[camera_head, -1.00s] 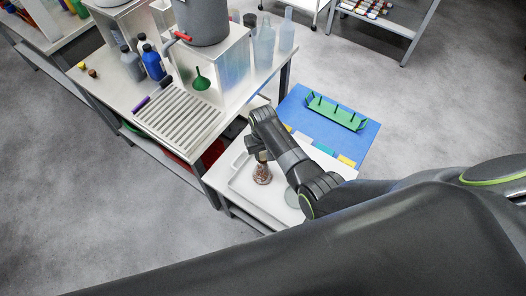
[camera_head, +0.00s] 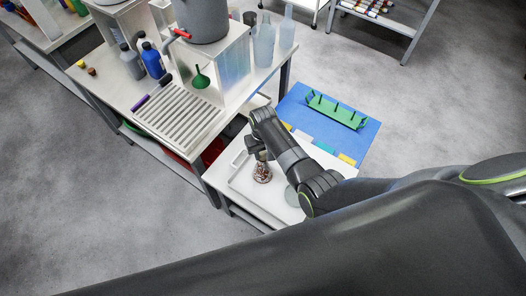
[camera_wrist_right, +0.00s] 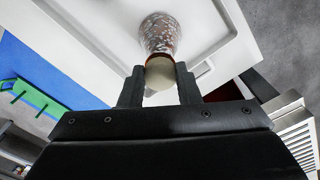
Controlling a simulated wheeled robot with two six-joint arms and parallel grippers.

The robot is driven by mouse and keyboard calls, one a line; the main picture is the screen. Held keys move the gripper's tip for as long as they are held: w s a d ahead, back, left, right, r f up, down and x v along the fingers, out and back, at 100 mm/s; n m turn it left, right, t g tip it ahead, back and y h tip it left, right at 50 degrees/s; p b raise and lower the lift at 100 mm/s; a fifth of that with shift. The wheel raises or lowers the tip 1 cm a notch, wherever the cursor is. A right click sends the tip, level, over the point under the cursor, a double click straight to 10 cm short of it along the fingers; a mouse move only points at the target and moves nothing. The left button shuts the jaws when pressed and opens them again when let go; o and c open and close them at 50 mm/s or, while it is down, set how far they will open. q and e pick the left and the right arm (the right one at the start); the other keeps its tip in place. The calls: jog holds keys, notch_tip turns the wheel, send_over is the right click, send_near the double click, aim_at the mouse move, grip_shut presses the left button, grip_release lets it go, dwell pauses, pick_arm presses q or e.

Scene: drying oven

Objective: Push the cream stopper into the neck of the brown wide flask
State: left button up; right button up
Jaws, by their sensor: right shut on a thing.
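The brown wide flask (camera_head: 262,174), speckled brown and white, stands upright on a white tray (camera_head: 240,187) in the head view. It also shows in the right wrist view (camera_wrist_right: 160,34), beyond the fingertips. The cream stopper (camera_wrist_right: 160,74) is between the fingers of my right gripper (camera_wrist_right: 159,88), which is shut on it. The stopper lines up with the flask's neck, and a brown rim shows around its far edge. I cannot tell how deep it sits. In the head view my right gripper (camera_head: 258,153) is right above the flask and hides the stopper. My left gripper is not in view.
A blue mat (camera_head: 355,142) with a green rack (camera_head: 336,111) lies behind and right of the tray. At the left, a higher bench carries a drying rack (camera_head: 178,118), bottles and a green funnel (camera_head: 201,80). A pale round item (camera_head: 292,196) lies partly hidden beside my arm.

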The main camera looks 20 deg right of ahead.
jog(key=shift+f, duration=0.3)
dwell(0.5)
jog(key=o, duration=1.5)
jog(key=shift+r, duration=0.1)
jog(key=shift+r+p, duration=3.5)
jog(key=shift+p, duration=0.3)
jog(key=shift+f, duration=0.1)
